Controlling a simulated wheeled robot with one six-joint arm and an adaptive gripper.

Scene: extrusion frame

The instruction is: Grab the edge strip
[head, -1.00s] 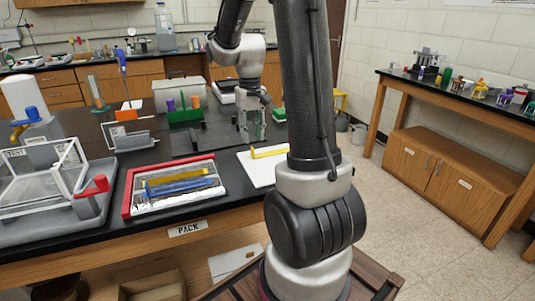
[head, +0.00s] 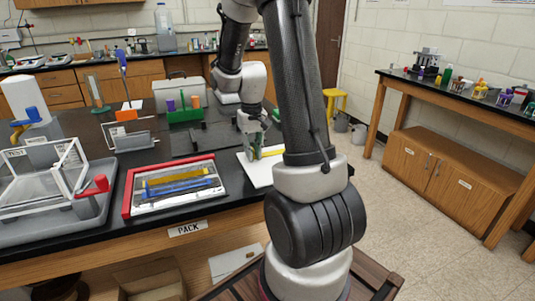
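A yellow strip (head: 271,153) lies on a white board (head: 256,177) near the right end of the black bench. I take it as the edge strip, though I cannot be sure. My gripper (head: 252,152) points down at the strip's left end. Its fingers look to be right at the strip and hide that end. I cannot tell whether they touch it or are closed on it. My arm's upright link hides the space to the right of the strip.
A red-rimmed tray (head: 127,199) left of the board holds yellow and blue strips (head: 180,187). A green rack (head: 186,115) stands behind. A clear-walled box in a grey tray (head: 60,231) is at far left. The dark mat (head: 192,141) behind the board has some free room.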

